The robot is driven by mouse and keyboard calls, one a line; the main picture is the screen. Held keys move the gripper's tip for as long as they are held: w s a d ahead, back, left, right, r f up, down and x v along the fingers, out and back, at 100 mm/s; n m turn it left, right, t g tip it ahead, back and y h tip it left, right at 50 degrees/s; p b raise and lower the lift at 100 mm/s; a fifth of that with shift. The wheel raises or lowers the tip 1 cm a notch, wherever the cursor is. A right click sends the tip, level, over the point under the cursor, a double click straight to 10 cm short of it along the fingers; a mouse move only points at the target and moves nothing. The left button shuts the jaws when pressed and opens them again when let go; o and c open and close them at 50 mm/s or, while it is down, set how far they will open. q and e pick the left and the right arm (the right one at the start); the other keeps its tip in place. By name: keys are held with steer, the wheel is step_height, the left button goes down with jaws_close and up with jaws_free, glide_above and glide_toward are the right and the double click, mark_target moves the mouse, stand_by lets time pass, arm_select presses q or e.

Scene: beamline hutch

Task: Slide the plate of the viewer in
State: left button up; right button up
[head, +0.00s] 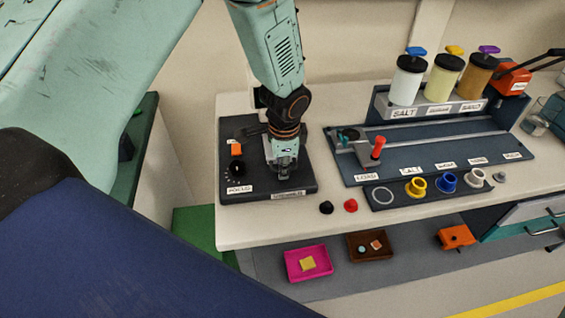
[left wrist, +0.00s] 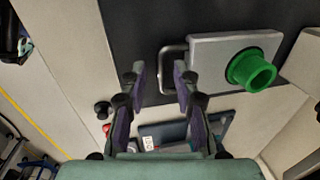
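The viewer (head: 298,184) is a dark base on the left of the bench, with an orange block and a black knob at its left. My left gripper (head: 284,170) points down over it and hides much of its middle. In the left wrist view, a grey plate (left wrist: 212,62) carries a green ring-shaped piece and has a metal loop handle (left wrist: 163,68) on its left side. My left gripper (left wrist: 163,85) is open there, one finger on each side of the handle's outer bar. The right finger partly covers the handle. I cannot tell contact or depth. My right gripper is not in view.
Black (head: 326,207) and red (head: 351,205) caps lie right of the viewer. A dark rail station (head: 440,150) with labels and coloured rings stands further right, jars behind it. Below are a pink tray (head: 292,270) and a brown tray (head: 353,250). The bench's front left is bare.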

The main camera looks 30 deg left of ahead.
arm_select(q)
steer(key=shift+a, duration=0.1)
steer(key=c, duration=0.3)
jaws_close()
steer(key=shift+w, duration=0.1)
steer(key=shift+c, duration=1.2)
jaws_free()
steer(key=shift+w+a+p, duration=0.2)
steer(key=shift+w+a, duration=0.35)
steer(key=shift+w, duration=0.2)
steer(key=shift+w+a+p, duration=0.15)
steer(key=shift+w+a, duration=0.35)
steer(key=shift+w, duration=0.2)
steer(key=o, duration=0.4)
steer(key=shift+s+d, duration=0.1)
steer(key=shift+o, duration=1.3)
steer(key=shift+f, duration=0.1)
step_height(320, 180, up, 12)
steer(key=s+d, duration=0.1)
steer(key=shift+s, duration=0.15)
